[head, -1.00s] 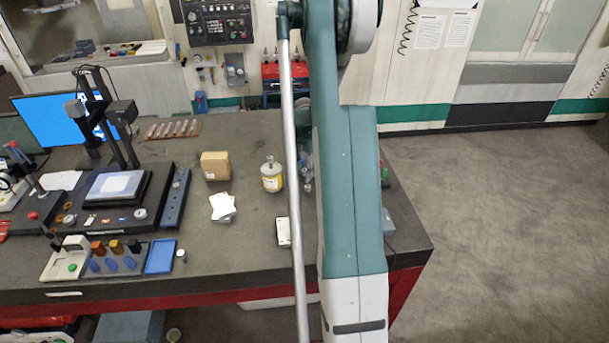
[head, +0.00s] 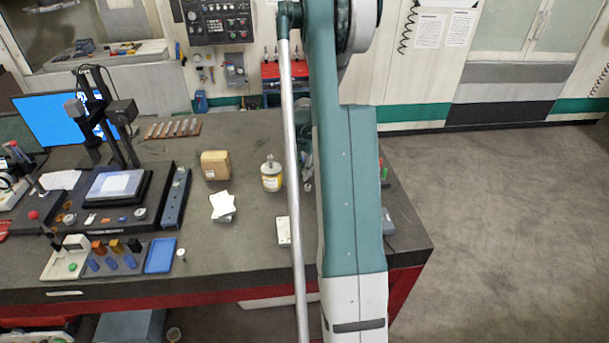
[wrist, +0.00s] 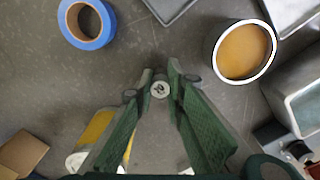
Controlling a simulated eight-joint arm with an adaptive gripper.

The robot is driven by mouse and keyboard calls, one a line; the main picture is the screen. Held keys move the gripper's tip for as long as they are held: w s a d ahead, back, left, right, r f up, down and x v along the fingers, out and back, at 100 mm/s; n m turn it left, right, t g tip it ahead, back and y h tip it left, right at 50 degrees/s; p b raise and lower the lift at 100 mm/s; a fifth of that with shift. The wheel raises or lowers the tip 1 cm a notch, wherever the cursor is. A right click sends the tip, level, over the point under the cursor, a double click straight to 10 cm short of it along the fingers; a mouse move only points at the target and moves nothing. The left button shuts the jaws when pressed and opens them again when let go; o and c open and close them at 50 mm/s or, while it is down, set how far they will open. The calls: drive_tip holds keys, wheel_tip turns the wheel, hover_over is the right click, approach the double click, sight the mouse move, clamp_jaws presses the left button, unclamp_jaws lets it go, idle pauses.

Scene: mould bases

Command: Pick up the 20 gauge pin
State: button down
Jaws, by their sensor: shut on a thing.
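In the wrist view my gripper (wrist: 160,80) has its two dark green fingers closed in on a small round gauge pin. The pin's pale grey end face (wrist: 160,90) points at the camera and sits between the fingertips. A dark mark shows on it, too small to read surely. The pin's length is hidden below its face, so I cannot tell whether it touches the table. In the head view my arm covers most of the gripper and the held pin.
In the wrist view a blue tape roll (wrist: 87,24) lies upper left, a round white-rimmed container (wrist: 244,52) upper right, and a yellow-labelled bottle (wrist: 95,135) lower left beside a finger. In the head view a cardboard box (head: 215,165) stands left of the bottle. Bare worktop (head: 235,250) lies in front.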

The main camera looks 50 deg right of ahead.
drive_tip(key=shift+r, duration=0.2)
drive_tip(key=shift+r+b, duration=0.55)
drive_tip(key=shift+r, duration=4.3)
